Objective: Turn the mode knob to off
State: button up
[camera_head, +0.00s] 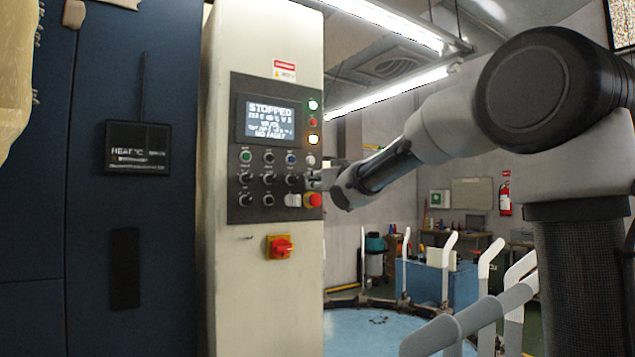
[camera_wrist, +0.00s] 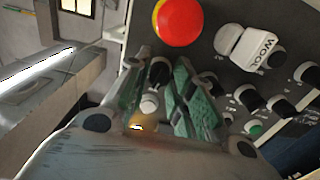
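The control panel (camera_head: 276,125) carries rows of small black knobs. My gripper (camera_head: 313,180) is at the panel's right edge in the head view, above the red mushroom button (camera_head: 313,200). In the wrist view, the green-padded fingers of my gripper (camera_wrist: 168,88) stand apart on either side of a black knob (camera_wrist: 158,71). It is the end knob of its row. Contact with the pads cannot be made out. Knob labels are too small to read, so which is the mode knob cannot be told. The screen (camera_head: 269,120) reads STOPPED and NO FAULT.
A white switch (camera_wrist: 245,45) marked WOOL sits beside the red button, close to my fingers. Other knobs (camera_wrist: 248,97) lie to the right. White sock forms (camera_head: 447,250) stand right of the cabinet.

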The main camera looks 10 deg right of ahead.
grip_shut()
jog(key=shift+n, duration=1.2)
jog(key=o, duration=0.7)
grip_release()
jog(key=shift+c, duration=0.2)
jog(key=v, duration=1.2)
